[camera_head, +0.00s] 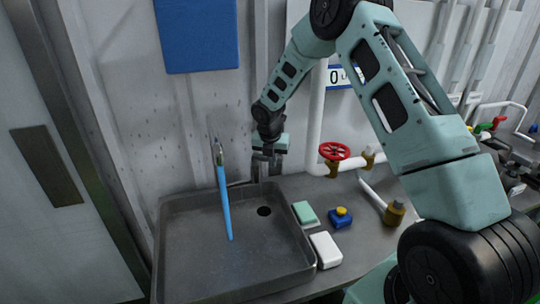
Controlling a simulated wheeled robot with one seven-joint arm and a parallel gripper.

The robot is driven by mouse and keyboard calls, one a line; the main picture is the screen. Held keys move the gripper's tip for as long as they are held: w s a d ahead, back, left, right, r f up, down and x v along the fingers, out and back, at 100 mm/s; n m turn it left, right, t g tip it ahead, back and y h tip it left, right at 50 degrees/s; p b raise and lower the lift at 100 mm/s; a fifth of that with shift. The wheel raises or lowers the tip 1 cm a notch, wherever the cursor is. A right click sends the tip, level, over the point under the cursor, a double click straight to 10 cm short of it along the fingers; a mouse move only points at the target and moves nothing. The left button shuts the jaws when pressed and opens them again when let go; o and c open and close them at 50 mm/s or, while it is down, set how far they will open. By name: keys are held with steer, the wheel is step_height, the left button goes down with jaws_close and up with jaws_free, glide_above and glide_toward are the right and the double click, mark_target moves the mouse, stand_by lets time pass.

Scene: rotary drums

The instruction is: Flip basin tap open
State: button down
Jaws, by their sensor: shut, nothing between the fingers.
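The grey basin (165,250) stands at the lower left against the wall, with a dark round drain hole in its floor. A dark tap (256,170) is at its back edge, directly by my gripper; its lever and spout are small and partly hidden, so its setting cannot be told. My gripper (266,168) is shut and empty, pointing down at the tap. I cannot tell whether it touches the tap.
A long thin blue object (224,200) shows upright over the basin. A red handwheel (334,151) sits on white piping.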

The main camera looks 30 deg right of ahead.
steer(key=shift+w+d, duration=0.3)
steer(key=shift+w, duration=0.05)
steer(key=d+p, duration=0.1)
steer(key=w+d+n+p, duration=0.1)
steer(key=p, duration=0.1)
steer(key=shift+w+d+n, duration=0.2)
steer(key=shift+d+n, duration=0.1)
steer(key=shift+a, duration=0.15)
